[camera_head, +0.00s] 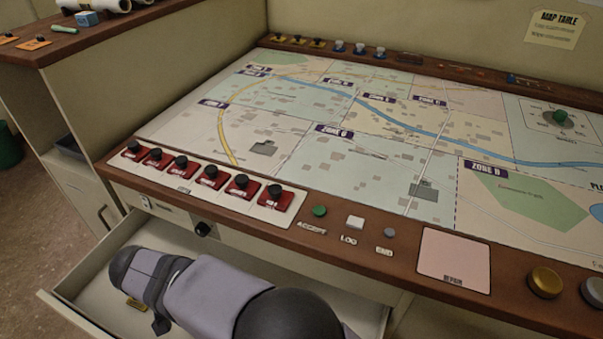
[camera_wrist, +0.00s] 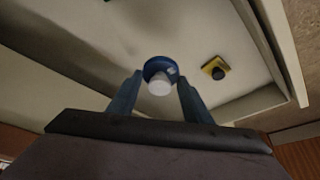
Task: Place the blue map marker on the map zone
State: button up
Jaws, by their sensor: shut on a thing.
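The blue map marker (camera_wrist: 152,66), a round blue base with a white knob, shows between the fingers of my gripper (camera_wrist: 160,79) in the wrist view. My gripper is shut on it, over the inside of an open drawer; whether the marker touches the drawer floor I cannot tell. In the head view my arm reaches into the drawer (camera_head: 95,262) and hides the marker. The map (camera_head: 375,125), with several labelled zones, lies on the table top above and behind the drawer.
A yellow piece with a black knob (camera_wrist: 213,68) lies in the drawer, also seen in the head view (camera_head: 137,304). Red switches (camera_head: 208,176) line the table's front edge above the drawer. Several small markers (camera_head: 338,46) stand along the back rim. The map's middle is clear.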

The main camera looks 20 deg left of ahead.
jog(key=w+d+r+m+p, duration=0.1)
jog(key=w+d+r+p, duration=0.35)
jog(key=r, duration=0.25)
jog(key=w+d+r+m+h+p, duration=0.1)
jog(key=w+d+r+p, duration=0.35)
jog(key=r, duration=0.25)
jog(key=w+d+r+m+p, duration=0.1)
jog(key=w+d+r+p, duration=0.35)
jog(key=r, duration=0.25)
notch_tip(320, 180, up, 4)
jog(key=p, duration=0.6)
send_over(324, 160)
jog(key=s, duration=0.2)
jog(key=shift+n, duration=0.4)
jog(key=shift+w+d+f+p, duration=0.15)
jog(key=shift+f+p, duration=0.6)
jog(key=shift+f, duration=1.6)
jog(key=shift+w+d+f+p, duration=0.1)
jog(key=shift+f+p, duration=0.65)
jog(key=shift+f, duration=1.6)
jog(key=shift+f+t, duration=0.3)
jog(key=shift+f, duration=0.1)
jog(key=shift+f, duration=0.1)
jog(key=shift+f, duration=0.15)
jog(key=o, duration=1.1)
